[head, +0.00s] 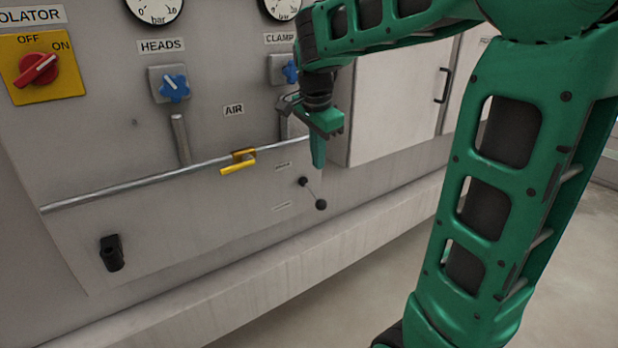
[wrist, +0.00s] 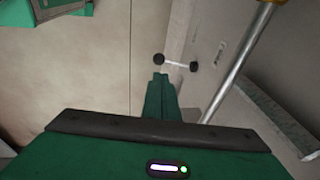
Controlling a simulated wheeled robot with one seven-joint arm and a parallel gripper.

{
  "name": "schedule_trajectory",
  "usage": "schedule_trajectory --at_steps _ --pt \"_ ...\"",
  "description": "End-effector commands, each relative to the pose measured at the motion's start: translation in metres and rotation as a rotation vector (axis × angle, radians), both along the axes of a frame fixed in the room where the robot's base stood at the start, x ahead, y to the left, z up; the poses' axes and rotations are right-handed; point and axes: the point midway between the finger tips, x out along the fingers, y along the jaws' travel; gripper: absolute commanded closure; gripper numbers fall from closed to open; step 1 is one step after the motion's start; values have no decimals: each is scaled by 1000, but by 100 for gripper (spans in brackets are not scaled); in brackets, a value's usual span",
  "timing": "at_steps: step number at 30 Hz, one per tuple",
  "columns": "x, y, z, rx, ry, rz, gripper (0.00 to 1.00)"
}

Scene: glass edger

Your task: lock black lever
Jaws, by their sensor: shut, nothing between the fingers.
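The black lever (head: 312,192) is a thin rod on the grey panel with a black hub at its upper left and a black ball knob at its lower right. It slants down to the right, between two small labels too blurred to read. In the wrist view, the black lever (wrist: 176,62) lies just beyond my fingertips. My gripper (head: 318,162) is green, points down, and is shut and empty just above and right of the hub. In the wrist view, my gripper (wrist: 160,77) has its fingers together, close to the ball knob; contact cannot be told.
A metal pipe (head: 120,186) with a yellow valve handle (head: 238,162) crosses the panel left of the lever. A black handle (head: 112,253) is at lower left. A pale cabinet door (head: 398,106) stands right of my gripper. A ledge (head: 240,262) runs below the panel.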

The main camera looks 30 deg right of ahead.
Motion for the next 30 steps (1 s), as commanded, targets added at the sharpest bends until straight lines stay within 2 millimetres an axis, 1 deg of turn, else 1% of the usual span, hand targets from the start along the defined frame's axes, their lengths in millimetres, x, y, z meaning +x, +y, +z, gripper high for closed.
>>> schedule_trajectory --at_steps 9,18,24,30 --pt "7 -16 -54 0 7 -8 100" --pt "16 -27 -104 1 5 -9 100" --pt "20 -31 -122 1 3 -9 100" --pt "21 -32 -128 1 1 -8 100"
